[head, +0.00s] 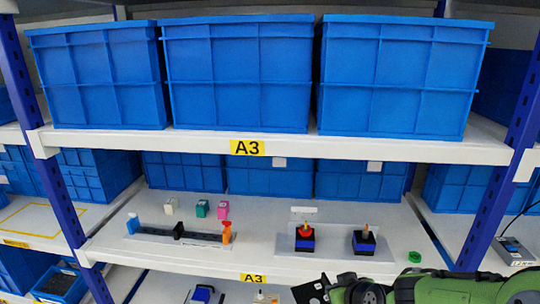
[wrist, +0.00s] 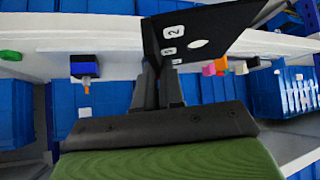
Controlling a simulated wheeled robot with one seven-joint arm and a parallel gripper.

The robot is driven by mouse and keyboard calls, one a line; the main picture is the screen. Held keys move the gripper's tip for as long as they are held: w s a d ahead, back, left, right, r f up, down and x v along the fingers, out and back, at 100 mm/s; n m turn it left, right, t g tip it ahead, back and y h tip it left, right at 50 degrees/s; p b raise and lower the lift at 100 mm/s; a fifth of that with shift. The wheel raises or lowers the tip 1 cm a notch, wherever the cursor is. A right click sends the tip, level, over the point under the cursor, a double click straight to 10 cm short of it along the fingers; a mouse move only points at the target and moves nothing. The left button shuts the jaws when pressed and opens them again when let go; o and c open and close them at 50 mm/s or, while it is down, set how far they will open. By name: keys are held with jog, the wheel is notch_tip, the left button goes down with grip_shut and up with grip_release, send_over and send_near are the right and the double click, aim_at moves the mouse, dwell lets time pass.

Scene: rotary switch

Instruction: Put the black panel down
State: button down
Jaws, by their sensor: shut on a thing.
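The black panel (wrist: 195,32) is in my gripper (wrist: 157,75) in the wrist view. It is a flat dark plate with white number labels and a pale oval mark or hole. The two fingers are shut on its lower edge, and the panel stands tilted above them. In the head view, the panel (head: 308,292) shows only in part at the bottom edge, beside my gripper (head: 328,287). It is in front of the middle shelf (head: 175,257), and I cannot tell its exact distance from it.
Two rotary switches, one with a red top (head: 304,239) and one black (head: 364,242), stand on a white plate. A dark rail (head: 200,237) lies at left, with small blocks (head: 203,208) behind. A green ring (head: 414,257) lies right. Blue bins (head: 240,75) fill the shelf above.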

notch_tip(320, 180, down, 20)
jog(key=m+h, duration=0.2)
jog(key=m, duration=0.1)
jog(key=shift+s+a+r, duration=0.15)
jog(key=shift+s+a, duration=0.15)
jog(key=shift+s, duration=0.1)
jog(key=shift+d, duration=0.15)
